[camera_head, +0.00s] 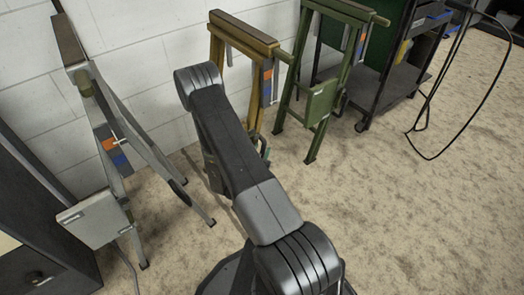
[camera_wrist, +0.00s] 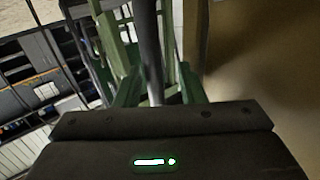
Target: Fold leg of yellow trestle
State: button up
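The yellow trestle (camera_head: 243,38) stands against the white block wall in the middle of the head view. Its right leg (camera_head: 254,105) shows, with a blue and orange label near the top; much of its lower part is hidden behind my arm. My gripper is mostly hidden there too, low beside that leg. In the wrist view my gripper (camera_wrist: 158,90) shows its dark body, with a grey bar running up from between two greenish parts. A blurred tan surface (camera_wrist: 260,60) fills the right side. Whether the fingers touch anything is unclear.
A green trestle (camera_head: 345,62) stands close on the right, and a grey trestle (camera_head: 128,135) stands on the left. A dark cart (camera_head: 405,75) and a hanging black cable are farther right. A dark cabinet (camera_head: 35,225) is at the lower left.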

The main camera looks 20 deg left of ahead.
jog(key=s+r+p, duration=0.1)
jog(key=s+p, duration=0.1)
jog(key=s, duration=1.1)
jog(key=shift+s+a+r, duration=0.35)
jog(key=shift+a, duration=0.05)
jog(key=shift+w, duration=0.1)
jog(key=w, duration=0.4)
jog(key=w+f+b, duration=0.1)
jog(key=w, duration=0.4)
jog(key=w+d+b, duration=0.1)
jog(key=w, duration=0.3)
jog(key=shift+w+f, duration=0.3)
jog(key=shift+f, duration=0.05)
jog(key=shift+w+d, duration=0.15)
jog(key=shift+w, duration=0.05)
